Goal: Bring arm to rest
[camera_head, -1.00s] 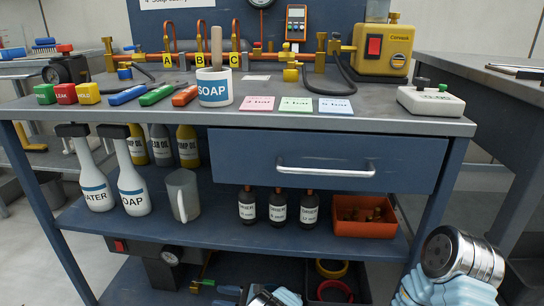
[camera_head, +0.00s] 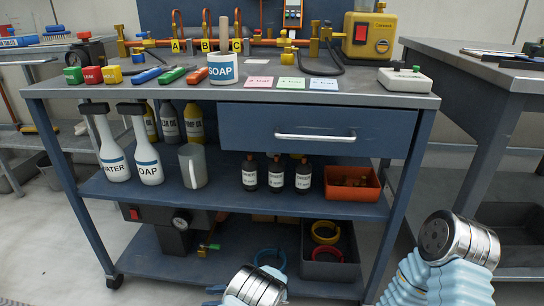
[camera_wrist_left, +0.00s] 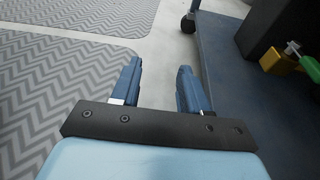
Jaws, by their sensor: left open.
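My left gripper (camera_wrist_left: 160,68) shows in the left wrist view with its two blue fingers apart and nothing between them. It hangs over the floor beside the cart's lower shelf (camera_wrist_left: 228,75), with grey patterned mats (camera_wrist_left: 75,85) to the left. In the head view, only a silver and light-blue link of an arm of mine shows at the bottom middle, and another at the lower right.
The blue cart's top (camera_head: 340,95) holds the soap cup (camera_head: 222,72), coloured blocks and cards. Bottles (camera_head: 147,160), a grey jug (camera_head: 193,165) and an orange bin (camera_head: 352,184) stand on its middle shelf. Another table (camera_head: 470,65) is at right. Floor (camera_head: 40,250) is clear at left.

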